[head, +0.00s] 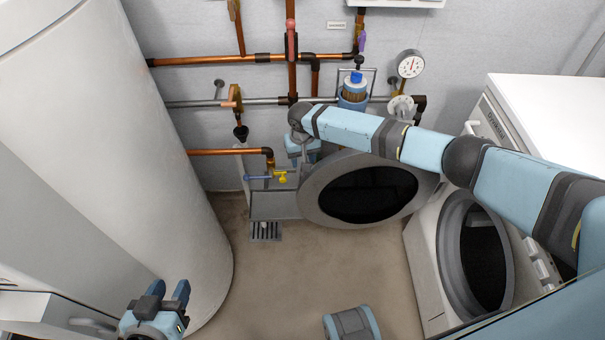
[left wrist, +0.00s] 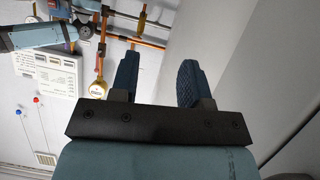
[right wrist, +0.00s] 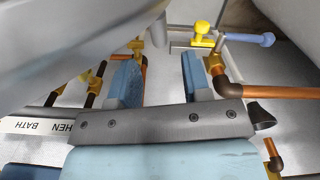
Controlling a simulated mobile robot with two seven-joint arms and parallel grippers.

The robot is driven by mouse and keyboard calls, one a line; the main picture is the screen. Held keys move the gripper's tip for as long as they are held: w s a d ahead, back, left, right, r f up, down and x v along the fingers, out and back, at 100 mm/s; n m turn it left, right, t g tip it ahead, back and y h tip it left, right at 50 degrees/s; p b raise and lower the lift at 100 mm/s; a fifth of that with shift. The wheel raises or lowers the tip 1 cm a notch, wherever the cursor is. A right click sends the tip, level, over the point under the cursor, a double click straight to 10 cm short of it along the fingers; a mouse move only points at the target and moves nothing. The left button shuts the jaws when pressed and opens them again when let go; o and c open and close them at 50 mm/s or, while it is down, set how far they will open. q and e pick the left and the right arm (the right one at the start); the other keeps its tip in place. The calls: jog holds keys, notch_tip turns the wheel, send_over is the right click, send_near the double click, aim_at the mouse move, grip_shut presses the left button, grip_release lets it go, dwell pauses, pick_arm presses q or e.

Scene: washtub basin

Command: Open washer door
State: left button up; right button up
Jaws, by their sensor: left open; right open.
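The white washer (head: 425,262) on the right has a grey ring around a dark round front (head: 485,257). My right arm reaches across above the door. My right gripper (head: 303,148) hangs by the door's upper left edge; its fingertips are hidden there. In the right wrist view its fingers (right wrist: 160,80) are apart and empty, beside a grey curved surface. My left gripper (head: 168,290) is open and empty at the lower left.
A tall white tank (head: 130,150) fills the left. Copper pipes (head: 220,60), a yellow valve (head: 281,176) and a gauge (head: 410,64) are on the back wall. A floor drain (head: 266,231) lies left of the door.

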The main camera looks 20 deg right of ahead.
notch_tip(320, 180, down, 6)
jog(key=shift+f+b, duration=0.1)
jog(key=shift+b, duration=0.8)
jog(key=shift+f, duration=0.4)
pick_arm(q)
jog(key=r, duration=0.1)
jog(key=w+d+r+t+h, duration=0.1)
jog(key=r, duration=0.1)
jog(key=w+d+r+t, duration=0.1)
jog(key=shift+d+r+h, duration=0.1)
jog(key=shift+r+h, duration=0.1)
jog(key=shift+h, duration=0.2)
